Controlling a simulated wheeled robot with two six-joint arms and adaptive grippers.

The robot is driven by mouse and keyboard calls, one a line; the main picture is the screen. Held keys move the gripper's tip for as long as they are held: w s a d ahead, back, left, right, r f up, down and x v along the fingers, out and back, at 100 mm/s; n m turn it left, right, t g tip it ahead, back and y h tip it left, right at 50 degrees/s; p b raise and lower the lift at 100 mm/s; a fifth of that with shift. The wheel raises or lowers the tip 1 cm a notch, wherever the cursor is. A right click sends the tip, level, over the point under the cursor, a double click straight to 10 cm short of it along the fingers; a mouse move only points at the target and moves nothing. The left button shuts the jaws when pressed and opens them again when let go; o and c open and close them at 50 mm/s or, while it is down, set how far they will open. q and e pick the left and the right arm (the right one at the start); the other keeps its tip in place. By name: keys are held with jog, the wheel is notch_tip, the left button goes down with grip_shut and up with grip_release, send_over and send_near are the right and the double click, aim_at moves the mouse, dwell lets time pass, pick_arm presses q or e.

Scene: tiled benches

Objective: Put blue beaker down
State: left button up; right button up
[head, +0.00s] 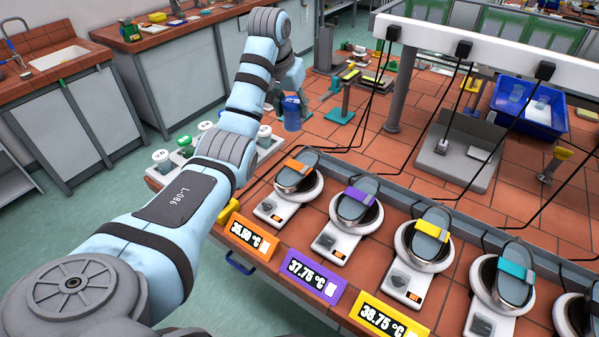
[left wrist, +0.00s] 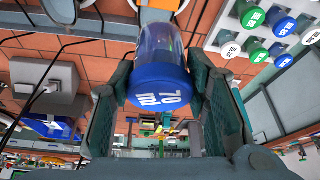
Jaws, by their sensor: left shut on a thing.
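The blue beaker (head: 291,117) is held up at the end of my left arm, above the far left part of the tiled bench. In the left wrist view the blue beaker (left wrist: 158,78) shows large, with its blue end marked "70 ml" facing the camera. My left gripper (head: 290,103) is shut on it. In the left wrist view the dark green fingers of my left gripper (left wrist: 164,85) stand on both sides of the beaker. My right gripper is in neither view.
A pale holder (head: 268,150) with capped jars stands partly behind my left arm. Balance-like devices (head: 338,240) line the bench's near side, with temperature signs (head: 312,283) in front. A blue bin (head: 555,125) stands at right. Bare tiles (head: 345,135) lie right of the beaker.

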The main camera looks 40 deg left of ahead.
pick_arm(q)
jog(key=f, duration=0.6)
jog(key=s+f, duration=0.1)
jog(key=f, duration=0.5)
jog(key=f+p, duration=0.1)
jog(key=f, duration=0.5)
jog(key=shift+s+a+f, duration=0.15)
jog(key=shift+s+f, duration=0.35)
jog(key=shift+c, duration=0.4)
jog(key=shift+s, duration=0.3)
jog(key=o, duration=1.1)
jog(key=shift+w+f, duration=0.1)
jog(key=shift+w, duration=0.05)
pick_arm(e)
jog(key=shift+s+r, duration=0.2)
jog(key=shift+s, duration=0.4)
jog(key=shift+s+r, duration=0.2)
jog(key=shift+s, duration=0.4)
